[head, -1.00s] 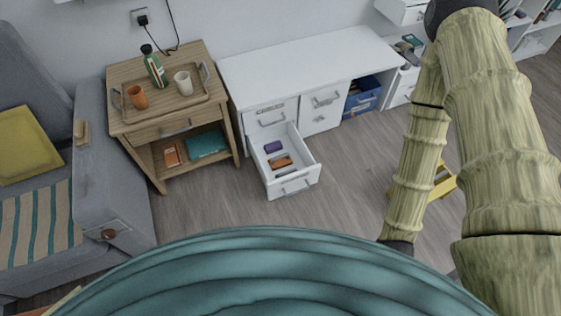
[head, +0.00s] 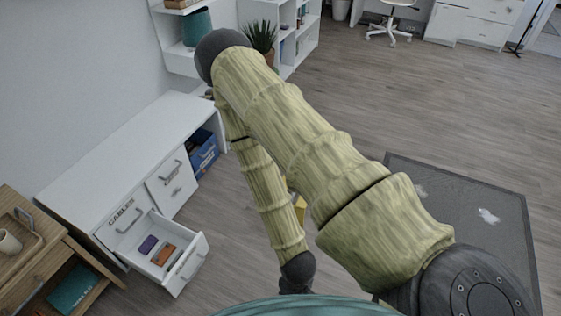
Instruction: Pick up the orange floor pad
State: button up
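No thing that I can clearly tell as an orange floor pad shows on the open floor. A small orange-brown block (head: 163,254) lies in the open white drawer (head: 187,268) at the lower left; I cannot tell if it is the pad. My forearm hangs down in the middle of the view and ends in a dark joint at the bottom edge, by my teal body. My gripper's fingers do not show. A yellow thing (head: 300,206) on the floor is mostly hidden behind my arm.
A purple block (head: 148,244) shares the drawer, which juts from the white desk (head: 125,150). A blue crate (head: 203,152) stands under the desk. A wooden side table (head: 30,262) is at lower left. A dark mat (head: 480,185) with white scraps lies right.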

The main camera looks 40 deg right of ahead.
aim_at(166, 250)
jog(key=u, duration=0.2)
jog(key=k, duration=0.6)
jog(key=u, duration=0.6)
jog(key=i, duration=1.65)
jog(key=z, duration=0.45)
